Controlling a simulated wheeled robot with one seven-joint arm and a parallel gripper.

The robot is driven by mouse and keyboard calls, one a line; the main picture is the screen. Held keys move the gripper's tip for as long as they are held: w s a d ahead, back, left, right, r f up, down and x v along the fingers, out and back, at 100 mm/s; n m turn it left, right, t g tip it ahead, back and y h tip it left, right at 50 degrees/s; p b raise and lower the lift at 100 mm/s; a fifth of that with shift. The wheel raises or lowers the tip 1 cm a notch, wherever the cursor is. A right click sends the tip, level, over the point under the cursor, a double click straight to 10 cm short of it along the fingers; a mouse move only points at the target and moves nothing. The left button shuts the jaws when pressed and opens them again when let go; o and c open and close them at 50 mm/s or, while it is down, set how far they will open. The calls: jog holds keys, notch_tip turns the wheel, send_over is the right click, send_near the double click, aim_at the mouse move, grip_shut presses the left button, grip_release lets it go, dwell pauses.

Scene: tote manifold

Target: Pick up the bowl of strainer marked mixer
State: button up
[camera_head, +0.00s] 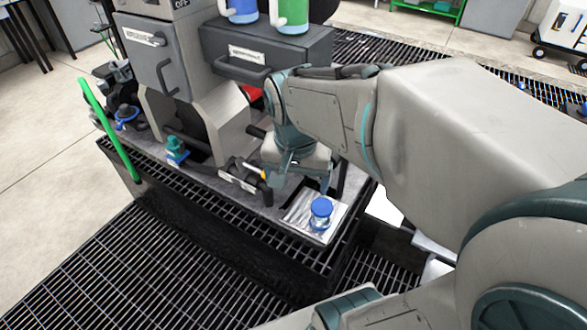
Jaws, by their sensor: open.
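A small blue-topped round part (321,211) stands upright on a shiny metal tray (298,212) at the front right of the bench; I cannot tell whether it is the strainer bowl. To its left, a dark pipe fitting (240,176) carries a white label too small to read. My gripper (297,186) points down just behind the tray, between the labelled fitting and the blue-topped part. It is open, and I see nothing held in it. My arm reaches in from the right and hides part of the bench behind the gripper.
A teal-and-blue fitting (176,150) and another blue-ringed fitting (127,113) stand further left. Grey drawer boxes (270,53) with handles overhang the back, bearing blue and green containers. A green upright hose or rail (108,128) borders the left end.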

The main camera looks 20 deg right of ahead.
jog(key=w+d+f+m+g+h+b, duration=0.1)
jog(key=w+d+f+m+g+b, duration=0.2)
jog(key=w+f+m+b, duration=0.6)
jog(key=m+g+h+b, duration=0.1)
jog(key=m+g+b, duration=0.15)
jog(key=m, duration=1.05)
send_near(320, 213)
jog(key=w+f, duration=0.1)
jog(key=w, duration=0.2)
jog(key=shift+t, duration=0.25)
jog(key=b+x, duration=0.2)
jog(key=x, duration=1.1)
jog(key=shift+d+f, duration=0.2)
jog(key=shift+d, duration=0.05)
jog(key=shift+c, duration=0.3)
jog(key=c, duration=1.2)
jog(key=shift+o, duration=0.2)
jog(key=shift+r, duration=0.1)
